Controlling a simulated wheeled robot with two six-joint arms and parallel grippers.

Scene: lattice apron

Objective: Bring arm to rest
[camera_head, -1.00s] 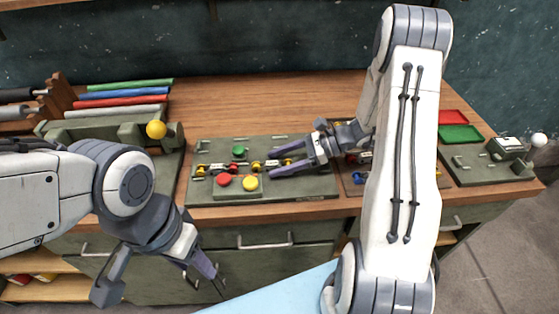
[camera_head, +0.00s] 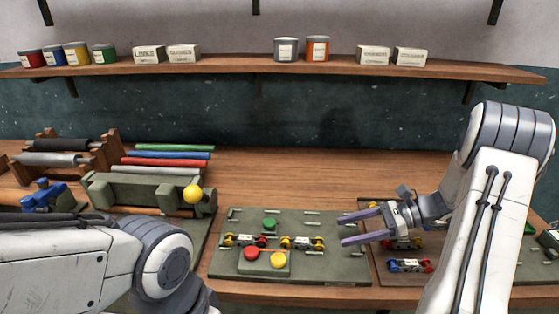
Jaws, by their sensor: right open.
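My right arm reaches in from the right. Its gripper (camera_head: 354,226) is open and empty, with purple fingers pointing left over the right edge of a green board (camera_head: 340,268). The board lies on the wooden bench and carries a green button (camera_head: 270,223), a red button (camera_head: 251,253), a yellow button (camera_head: 278,260) and small yellow-ended parts. My left arm comes in at the lower left. Its gripper is below the picture's edge.
A green press-like device with a yellow ball knob (camera_head: 193,194) stands left of the board. Coloured rolls (camera_head: 168,155) lie behind it. A brown board (camera_head: 385,279) with small parts lies under my right gripper's wrist. A shelf (camera_head: 220,68) with cans and boxes runs above.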

